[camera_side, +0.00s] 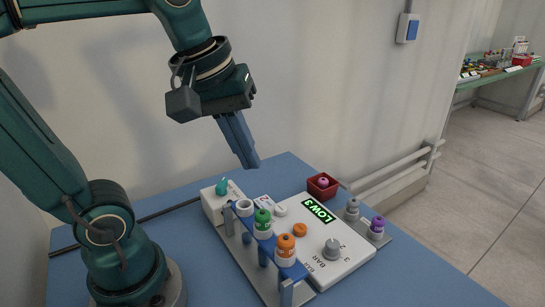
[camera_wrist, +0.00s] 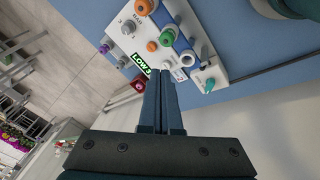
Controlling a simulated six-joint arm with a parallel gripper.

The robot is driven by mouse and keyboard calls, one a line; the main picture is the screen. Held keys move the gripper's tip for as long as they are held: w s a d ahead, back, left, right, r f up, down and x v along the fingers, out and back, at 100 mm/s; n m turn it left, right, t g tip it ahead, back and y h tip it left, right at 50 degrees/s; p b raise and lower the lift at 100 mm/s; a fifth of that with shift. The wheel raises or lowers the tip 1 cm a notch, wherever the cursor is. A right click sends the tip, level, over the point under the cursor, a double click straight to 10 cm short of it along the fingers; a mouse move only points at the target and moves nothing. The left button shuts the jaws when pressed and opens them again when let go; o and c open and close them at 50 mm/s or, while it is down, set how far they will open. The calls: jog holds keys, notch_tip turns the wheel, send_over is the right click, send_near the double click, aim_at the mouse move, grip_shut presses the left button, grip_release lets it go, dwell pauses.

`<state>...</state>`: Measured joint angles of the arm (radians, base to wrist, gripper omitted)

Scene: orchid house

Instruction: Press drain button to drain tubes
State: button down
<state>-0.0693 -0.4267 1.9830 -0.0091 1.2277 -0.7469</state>
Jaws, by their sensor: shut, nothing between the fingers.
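A white control panel (camera_side: 335,255) lies on the blue table, with a green display (camera_side: 319,210) reading "LOW 3", a grey knob (camera_side: 332,249), an orange button (camera_side: 300,230) and a pale button (camera_side: 281,209). I cannot tell which control is the drain button. A blue rack (camera_side: 265,248) in front holds tubes with white (camera_side: 244,207), green (camera_side: 262,222) and orange (camera_side: 286,246) tops. My gripper (camera_side: 252,165) is shut and empty, pointing down above the panel's far end, apart from it.
A teal-topped fitting (camera_side: 221,187) stands on the panel's left end. A red box (camera_side: 322,186) with a pink item sits behind. Grey-capped (camera_side: 352,208) and purple-capped (camera_side: 377,227) bottles stand at right. The wall and a white pipe are behind; the table's front right is bare.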

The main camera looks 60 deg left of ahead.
jog(key=w+a+r+n+g, duration=0.1)
jog(key=w+a+n+g, duration=0.15)
jog(key=w+n, duration=0.35)
jog(key=n+g, duration=0.1)
jog(key=n, duration=0.2)
send_over(280, 208)
notch_tip(280, 208, down, 5)
jog(key=shift+s+a+r, duration=0.15)
jog(key=shift+s+a, duration=0.05)
jog(key=f, duration=1.4)
jog(key=shift+w+d, duration=0.1)
jog(key=shift+w, duration=0.1)
